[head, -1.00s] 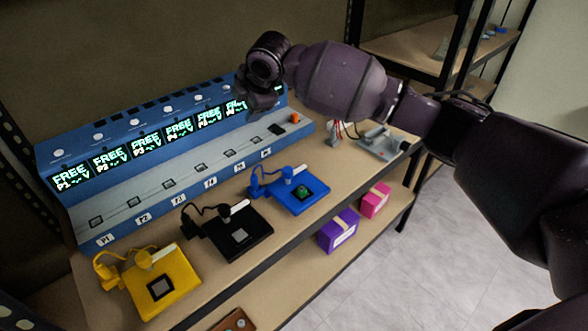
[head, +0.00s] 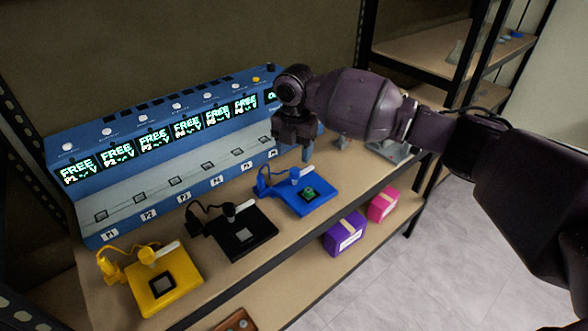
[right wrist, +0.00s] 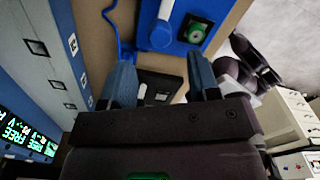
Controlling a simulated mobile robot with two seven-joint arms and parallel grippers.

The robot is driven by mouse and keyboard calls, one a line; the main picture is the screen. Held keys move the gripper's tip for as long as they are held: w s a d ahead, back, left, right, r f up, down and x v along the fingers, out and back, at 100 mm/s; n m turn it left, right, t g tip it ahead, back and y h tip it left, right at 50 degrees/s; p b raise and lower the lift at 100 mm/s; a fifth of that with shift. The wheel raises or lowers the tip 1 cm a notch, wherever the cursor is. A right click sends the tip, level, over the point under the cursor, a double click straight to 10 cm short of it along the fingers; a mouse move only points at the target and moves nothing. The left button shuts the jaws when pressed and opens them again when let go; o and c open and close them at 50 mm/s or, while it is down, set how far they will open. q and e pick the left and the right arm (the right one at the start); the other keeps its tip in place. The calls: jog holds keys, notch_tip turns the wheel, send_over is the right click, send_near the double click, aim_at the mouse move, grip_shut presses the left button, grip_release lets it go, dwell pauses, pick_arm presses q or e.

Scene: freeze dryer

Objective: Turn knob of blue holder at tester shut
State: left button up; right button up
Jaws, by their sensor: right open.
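The blue holder (head: 318,206) lies flat on the shelf in front of the blue tester (head: 165,185). Its round blue knob (head: 295,174) has a white lever (head: 307,171) beside it, and a green round piece (head: 309,192) sits in its dark socket. My right gripper (head: 293,157) is open and empty, fingers down, above and behind the blue holder near the tester's right end. In the right wrist view, the knob (right wrist: 162,38) and green piece (right wrist: 195,33) show beyond the open fingers (right wrist: 162,80), apart from them. My left gripper is out of view.
A black holder (head: 255,240) and a yellow holder (head: 180,295) lie to the left on the same shelf. Purple (head: 344,233) and pink (head: 383,204) boxes sit on the lower shelf. The tester's displays (head: 188,127) read FREE where legible.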

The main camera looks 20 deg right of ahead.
aim_at(295, 170)
notch_tip(295, 170, down, 5)
jog(key=shift+r+b, duration=0.2)
jog(key=shift+b, duration=0.15)
jog(key=shift+f, duration=0.85)
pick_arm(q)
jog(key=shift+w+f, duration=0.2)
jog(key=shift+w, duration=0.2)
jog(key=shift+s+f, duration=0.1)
pick_arm(e)
jog(key=shift+c, duration=0.4)
